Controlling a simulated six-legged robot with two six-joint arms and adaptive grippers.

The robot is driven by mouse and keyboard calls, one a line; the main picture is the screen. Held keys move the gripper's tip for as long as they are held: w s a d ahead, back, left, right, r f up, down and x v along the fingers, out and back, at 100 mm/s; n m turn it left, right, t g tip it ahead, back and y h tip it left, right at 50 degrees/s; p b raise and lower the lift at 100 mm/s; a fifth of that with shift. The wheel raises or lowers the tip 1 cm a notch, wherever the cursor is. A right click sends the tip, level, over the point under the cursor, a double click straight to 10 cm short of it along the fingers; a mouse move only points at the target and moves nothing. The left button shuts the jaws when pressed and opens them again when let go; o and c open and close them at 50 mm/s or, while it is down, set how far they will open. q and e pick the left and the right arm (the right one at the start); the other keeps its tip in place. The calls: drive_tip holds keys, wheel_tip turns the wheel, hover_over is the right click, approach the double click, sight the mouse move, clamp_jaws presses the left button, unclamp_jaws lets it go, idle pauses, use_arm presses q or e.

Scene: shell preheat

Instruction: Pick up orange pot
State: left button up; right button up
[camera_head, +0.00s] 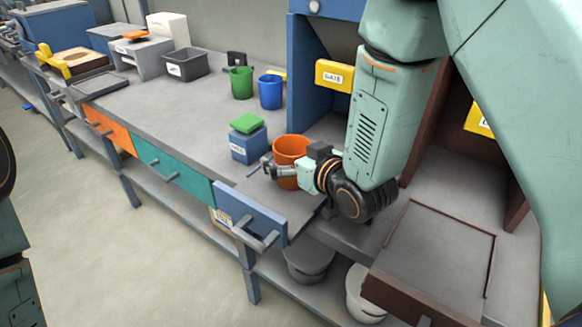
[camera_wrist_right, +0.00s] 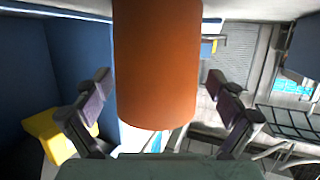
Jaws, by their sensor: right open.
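The orange pot (camera_head: 291,149) stands upright on the grey worktop in front of the blue cabinet, partly hidden by my right gripper. My right gripper (camera_head: 272,170) is at the pot's near side, with its fingers low against the pot in the head view. In the right wrist view the pot (camera_wrist_right: 158,65) fills the upper middle. The two fingers of my right gripper (camera_wrist_right: 160,112) stand wide apart on either side of it, with gaps between. My left gripper is not in view.
A blue box with a green top (camera_head: 248,140) stands just left of the pot. Green (camera_head: 241,83) and blue (camera_head: 270,92) cups stand behind. A yellow GATE block (camera_head: 334,76) is on the blue cabinet (camera_head: 303,75). A blue-fronted drawer (camera_head: 250,212) is pulled out in front.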

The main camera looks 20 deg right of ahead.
drive_tip(key=shift+s+d, duration=0.1)
drive_tip(key=shift+d, duration=0.2)
drive_tip(key=c, duration=0.3)
drive_tip(key=shift+a, duration=0.2)
drive_tip(key=c, duration=0.5)
drive_tip(key=shift+d, duration=0.15)
drive_tip(key=c, duration=0.5)
drive_tip(key=shift+c, duration=0.7)
drive_tip(key=shift+r, duration=0.1)
